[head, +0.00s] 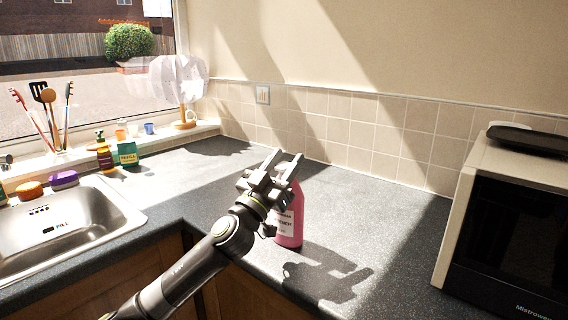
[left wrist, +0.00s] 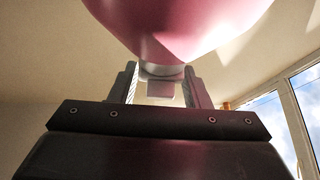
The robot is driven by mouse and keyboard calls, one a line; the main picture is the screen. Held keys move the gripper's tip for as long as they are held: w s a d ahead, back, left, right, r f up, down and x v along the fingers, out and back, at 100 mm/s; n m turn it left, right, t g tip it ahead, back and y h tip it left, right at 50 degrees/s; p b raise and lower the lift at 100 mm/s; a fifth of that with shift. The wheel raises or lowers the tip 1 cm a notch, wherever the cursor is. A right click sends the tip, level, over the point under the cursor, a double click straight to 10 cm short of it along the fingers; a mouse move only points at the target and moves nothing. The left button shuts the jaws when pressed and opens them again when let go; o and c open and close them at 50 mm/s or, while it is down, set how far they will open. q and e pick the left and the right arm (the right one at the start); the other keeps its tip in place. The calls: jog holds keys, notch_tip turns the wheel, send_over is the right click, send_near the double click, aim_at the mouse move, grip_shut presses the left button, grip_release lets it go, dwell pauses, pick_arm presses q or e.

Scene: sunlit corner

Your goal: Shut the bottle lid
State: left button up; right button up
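A pink bottle (head: 289,222) with a white label stands upright on the dark worktop, partly hidden behind my left gripper (head: 282,164). In the left wrist view the pink bottle (left wrist: 180,25) fills the top, and its pale neck points down in the picture. A small grey piece, which looks like the lid (left wrist: 160,89), shows beyond the neck, between the fingers of my left gripper (left wrist: 161,88). The fingers are apart, with a gap on each side of the piece. I cannot tell how far the lid is tilted. My right gripper is not in view.
A microwave (head: 515,235) with a dark tray (head: 528,139) on top stands at the right. A sink (head: 75,222) is at the left. Small bottles, a green box (head: 127,153) and a lamp (head: 183,90) are near the window. The worktop behind the bottle is clear.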

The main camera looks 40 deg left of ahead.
pick_arm(q)
jog(key=shift+s+f, duration=0.15)
jog(key=shift+f, duration=0.05)
jog(key=b+v, duration=0.3)
jog(key=v, duration=0.2)
jog(key=shift+s+f, duration=0.25)
jog(key=shift+f, duration=0.1)
jog(key=b, duration=0.2)
send_near(280, 171)
jog(key=shift+v, duration=2.55)
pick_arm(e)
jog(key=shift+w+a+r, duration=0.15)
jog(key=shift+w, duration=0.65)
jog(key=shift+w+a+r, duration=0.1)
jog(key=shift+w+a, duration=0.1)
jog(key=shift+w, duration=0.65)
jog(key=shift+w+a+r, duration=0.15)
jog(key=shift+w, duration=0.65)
pick_arm(q)
jog(key=shift+a, duration=0.2)
